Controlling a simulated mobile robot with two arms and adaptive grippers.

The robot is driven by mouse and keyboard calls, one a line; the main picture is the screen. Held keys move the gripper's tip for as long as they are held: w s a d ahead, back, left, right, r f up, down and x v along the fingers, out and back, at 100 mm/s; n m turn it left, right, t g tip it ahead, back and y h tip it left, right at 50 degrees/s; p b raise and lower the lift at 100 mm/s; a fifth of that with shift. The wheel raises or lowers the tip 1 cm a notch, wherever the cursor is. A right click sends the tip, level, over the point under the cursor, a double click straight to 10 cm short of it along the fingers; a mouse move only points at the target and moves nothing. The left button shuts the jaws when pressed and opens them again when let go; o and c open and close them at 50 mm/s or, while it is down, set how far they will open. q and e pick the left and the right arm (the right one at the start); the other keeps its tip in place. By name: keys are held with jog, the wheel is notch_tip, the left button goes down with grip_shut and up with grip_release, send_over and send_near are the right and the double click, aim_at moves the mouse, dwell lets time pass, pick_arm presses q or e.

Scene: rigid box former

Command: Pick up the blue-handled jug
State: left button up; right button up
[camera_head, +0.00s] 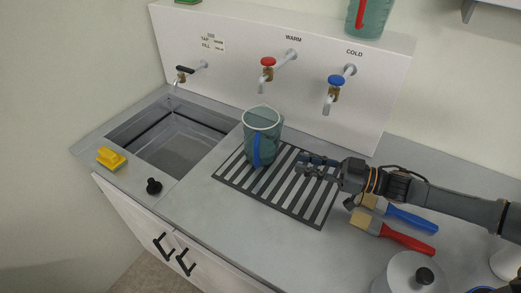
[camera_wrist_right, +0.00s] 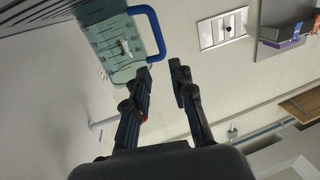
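The blue-handled jug (camera_head: 268,123) is a translucent teal jug standing upright on the striped drip mat (camera_head: 324,214). Its blue handle (camera_head: 257,150) faces the front of the counter. My right gripper (camera_head: 302,164) reaches in from the right, low over the mat, and is apart from the jug on its right side. In the right wrist view, the right gripper (camera_wrist_right: 161,69) has its two fingers spread with nothing between them. The jug (camera_wrist_right: 108,47) shows there at the upper left, its handle just beyond the left fingertip. My left gripper is not in view.
A red-handled jug (camera_head: 372,16) stands on the ledge above the taps. Left of the mat are a sink (camera_head: 180,145), a yellow sponge-like block (camera_head: 111,158) and a black plug (camera_head: 154,186). Blue and red brushes (camera_head: 407,237) and a lidded pot (camera_head: 405,272) lie front right.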

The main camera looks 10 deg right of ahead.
aim_at(256, 166)
jog(key=shift+p+x, duration=1.65)
jog(key=shift+x, duration=5.3)
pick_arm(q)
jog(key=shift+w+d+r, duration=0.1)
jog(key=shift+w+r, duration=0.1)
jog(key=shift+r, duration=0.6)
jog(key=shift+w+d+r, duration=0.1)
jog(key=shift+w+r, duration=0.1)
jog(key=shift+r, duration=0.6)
pick_arm(e)
jog(key=shift+s+r, duration=0.1)
grip_shut()
